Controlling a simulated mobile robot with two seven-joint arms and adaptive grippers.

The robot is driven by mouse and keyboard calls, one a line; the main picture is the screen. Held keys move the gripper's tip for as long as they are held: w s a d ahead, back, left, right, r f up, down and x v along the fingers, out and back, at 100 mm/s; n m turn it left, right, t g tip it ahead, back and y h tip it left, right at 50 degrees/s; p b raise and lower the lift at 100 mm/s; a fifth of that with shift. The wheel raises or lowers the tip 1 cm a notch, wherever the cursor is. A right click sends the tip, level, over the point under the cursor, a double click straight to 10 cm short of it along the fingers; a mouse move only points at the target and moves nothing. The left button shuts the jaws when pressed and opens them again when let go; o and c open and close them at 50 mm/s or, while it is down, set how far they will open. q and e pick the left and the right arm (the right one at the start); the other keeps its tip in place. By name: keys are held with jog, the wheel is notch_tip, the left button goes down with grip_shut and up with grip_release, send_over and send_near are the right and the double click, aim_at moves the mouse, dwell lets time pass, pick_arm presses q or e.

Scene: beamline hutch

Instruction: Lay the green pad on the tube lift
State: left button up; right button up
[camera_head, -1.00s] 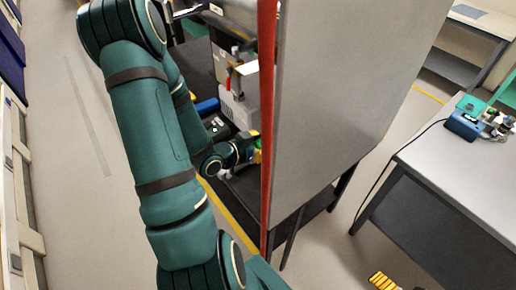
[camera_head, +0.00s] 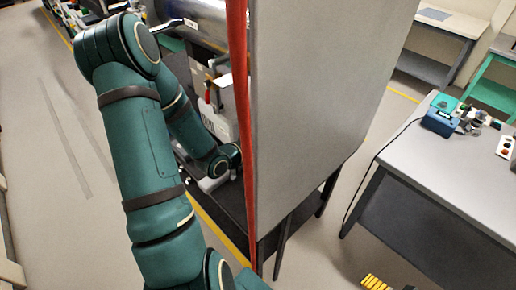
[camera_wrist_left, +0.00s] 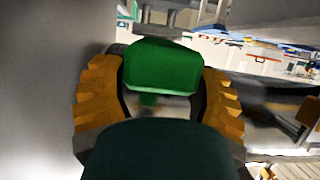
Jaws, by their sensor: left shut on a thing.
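The green pad (camera_wrist_left: 162,68) shows in the left wrist view between the yellow-orange fingers of my left gripper (camera_wrist_left: 160,75), which is shut on it. The pad is held off any surface that I can make out. In the head view my left arm reaches in behind a tall grey panel, which hides the gripper and the pad. I cannot pick out the tube lift for sure. A grey metal part (camera_wrist_left: 165,18) lies beyond the pad at the top of the wrist view.
The tall grey panel (camera_head: 310,110) with a red edge (camera_head: 239,110) stands close to the right of my left arm. A silver cylinder (camera_head: 206,17) lies behind the arm. A table (camera_head: 440,175) with a blue box (camera_head: 440,122) stands at right. Floor at left is clear.

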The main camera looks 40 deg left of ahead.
aim_at(296, 123)
pick_arm(q)
jog(key=shift+w+d+f, duration=0.1)
jog(key=shift+w, duration=0.85)
jog(key=shift+w+d+f, duration=0.1)
jog(key=shift+w, duration=0.85)
jog(key=shift+w+d, duration=0.15)
jog(key=shift+w, duration=1.9)
jog(key=shift+w+d, duration=0.15)
jog(key=shift+w, duration=1.85)
jog(key=shift+w+d, duration=0.15)
jog(key=shift+w, duration=1.9)
jog(key=shift+s+f+b, duration=0.15)
jog(key=shift+f+b, duration=0.3)
jog(key=shift+f, duration=0.05)
jog(key=o, duration=1.4)
jog(key=shift+f, duration=0.1)
